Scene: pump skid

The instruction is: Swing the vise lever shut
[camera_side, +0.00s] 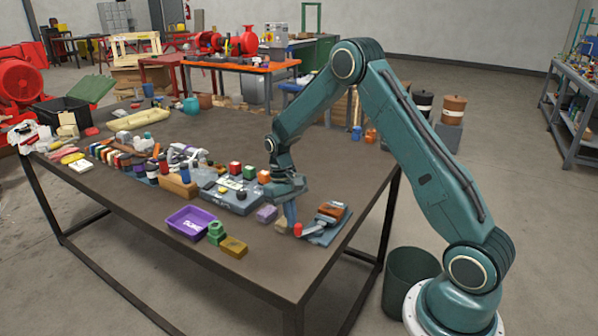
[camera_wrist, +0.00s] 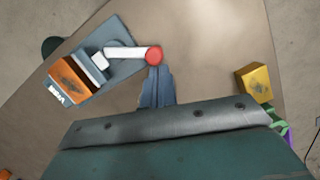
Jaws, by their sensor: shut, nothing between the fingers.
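The vise (camera_side: 328,222) sits near the table's right front edge, a grey-blue base with an orange-brown block on it. In the wrist view the vise base (camera_wrist: 122,72) lies flat with the orange block (camera_wrist: 75,82) at its left end. The vise lever (camera_wrist: 128,53) is a white bar with a red knob (camera_wrist: 153,55), pointing right and sticking out past the base. My gripper (camera_wrist: 156,72) is shut and empty, its fingertips right at the red knob; whether they touch it I cannot tell. In the side view my gripper (camera_side: 291,222) points down beside the red knob (camera_side: 297,229).
A yellow block (camera_side: 233,247), a green piece (camera_side: 216,232) and a purple tray (camera_side: 192,222) are to the left of my gripper. A purple block (camera_side: 266,213) and a grey fixture plate (camera_side: 232,200) stand close behind. The table edge is close to the vise.

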